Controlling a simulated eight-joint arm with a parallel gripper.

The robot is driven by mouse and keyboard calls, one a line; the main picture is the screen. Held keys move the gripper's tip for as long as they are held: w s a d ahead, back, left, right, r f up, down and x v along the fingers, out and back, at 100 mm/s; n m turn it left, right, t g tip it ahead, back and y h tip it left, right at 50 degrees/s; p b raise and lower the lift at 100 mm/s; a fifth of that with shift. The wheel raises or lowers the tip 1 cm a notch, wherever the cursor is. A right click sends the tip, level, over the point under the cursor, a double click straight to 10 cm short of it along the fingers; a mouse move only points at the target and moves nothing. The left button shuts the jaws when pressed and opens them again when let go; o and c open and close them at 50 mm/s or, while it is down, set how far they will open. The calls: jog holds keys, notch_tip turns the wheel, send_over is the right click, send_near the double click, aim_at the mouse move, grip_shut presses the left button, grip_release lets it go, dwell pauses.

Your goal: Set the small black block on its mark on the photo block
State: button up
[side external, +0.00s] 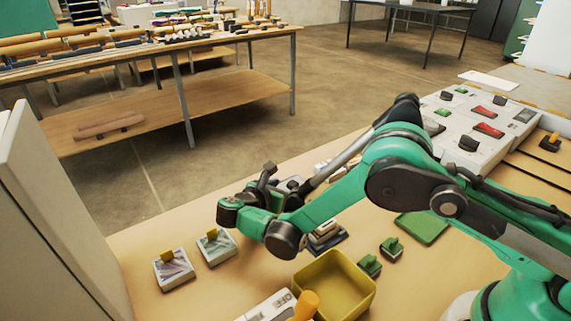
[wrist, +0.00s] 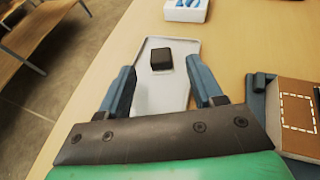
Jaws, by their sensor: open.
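The small black block (wrist: 161,59) sits on a pale grey tray (wrist: 160,93) in the wrist view. My gripper (wrist: 161,73) is open, its two blue-grey fingers apart. In that view the block appears between and a little beyond the fingertips, with nothing held. The photo block (wrist: 302,118) is at the right edge, partly cut off. Its brown top bears a dashed white rectangle, the mark, which is bare where visible. In the side external view my wrist hangs over the bench, and the fingers and black block are not clearly visible there.
A blue-grey holder (wrist: 258,98) stands beside the photo block. A white box with blue pieces (wrist: 186,10) is at the top. In the side external view, a yellow bin (side external: 335,287), two picture blocks with yellow knobs (side external: 173,270) and a green plate (side external: 422,227) lie around my arm.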

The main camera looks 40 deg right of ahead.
jog(key=v, duration=0.3)
jog(key=shift+s+a+r, duration=0.1)
jog(key=shift+a+r, duration=0.15)
jog(key=shift+r+m, duration=0.3)
jog(key=shift+r, duration=0.05)
jog(key=s+d+r+m+y, duration=0.4)
jog(key=d+r+m+y, duration=0.25)
jog(key=r+m, duration=0.3)
jog(key=s+r+m+t+y, duration=0.1)
jog(key=s+m+y, duration=0.4)
jog(key=s+m, duration=0.5)
jog(key=shift+d+r+m+t+y, duration=0.35)
jog(key=shift+d+r+m+t, duration=0.05)
jog(key=shift+m, duration=0.05)
jog(key=shift+s+f+m, duration=0.1)
jog(key=shift+s+m, duration=0.2)
jog(key=shift+m, duration=0.1)
jog(key=shift+c, duration=0.3)
jog(key=shift+s+a+m, duration=0.1)
jog(key=shift+s+m, duration=0.05)
jog(key=shift+m, duration=0.15)
jog(key=shift+c, duration=0.9)
